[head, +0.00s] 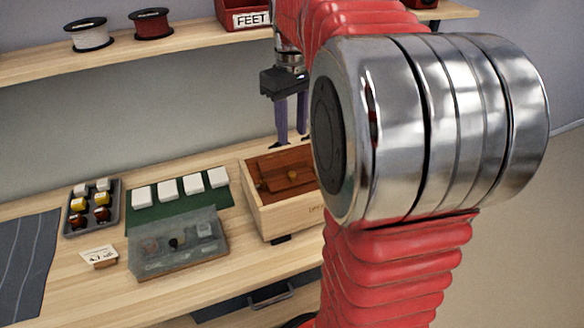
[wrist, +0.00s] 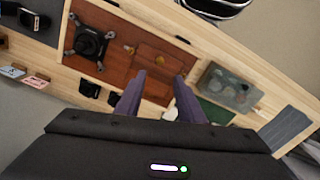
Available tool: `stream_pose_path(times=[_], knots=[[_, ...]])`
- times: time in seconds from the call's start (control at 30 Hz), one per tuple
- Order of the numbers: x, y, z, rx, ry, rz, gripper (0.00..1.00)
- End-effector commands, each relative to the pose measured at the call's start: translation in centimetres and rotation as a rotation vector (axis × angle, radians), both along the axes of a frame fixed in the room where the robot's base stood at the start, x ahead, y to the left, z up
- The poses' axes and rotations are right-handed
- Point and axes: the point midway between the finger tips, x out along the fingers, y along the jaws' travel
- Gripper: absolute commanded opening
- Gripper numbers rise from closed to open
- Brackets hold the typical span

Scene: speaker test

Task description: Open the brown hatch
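The brown hatch (head: 285,170) is a reddish-brown panel in the top of a pale wooden box (head: 285,215). It looks flat and closed, with a small brass-coloured knob (head: 293,175). The hatch also shows in the wrist view (wrist: 157,66), beyond my fingertips, with the knob (wrist: 130,50) up and left of them. My gripper (head: 292,143) points down over the box's back edge, its purple fingers apart and nothing between them. It also shows in the wrist view (wrist: 159,76). My arm hides the box's right part in the head view.
A black round part on a four-armed frame (wrist: 89,43) sits on the brown top beside the hatch. Left of the box are a translucent case (head: 178,245), a green mat with white blocks (head: 195,205) and a small-parts tray (head: 92,213). A shelf (head: 185,42) runs above.

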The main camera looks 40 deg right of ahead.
Motion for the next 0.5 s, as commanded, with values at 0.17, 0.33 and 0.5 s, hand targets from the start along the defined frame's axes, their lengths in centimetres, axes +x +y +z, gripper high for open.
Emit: stream_pose_path(times=[0.17, 0.33, 0.5], knots=[[-0.1, 0.1, -2.3, 0.002, 0.004, 0.0, 0.35], [-0.1, 0.1, -4.9, 0.002, 0.004, 0.0, 0.35], [-0.1, 0.1, -7.6, 0.002, 0.003, 0.0, 0.35]])
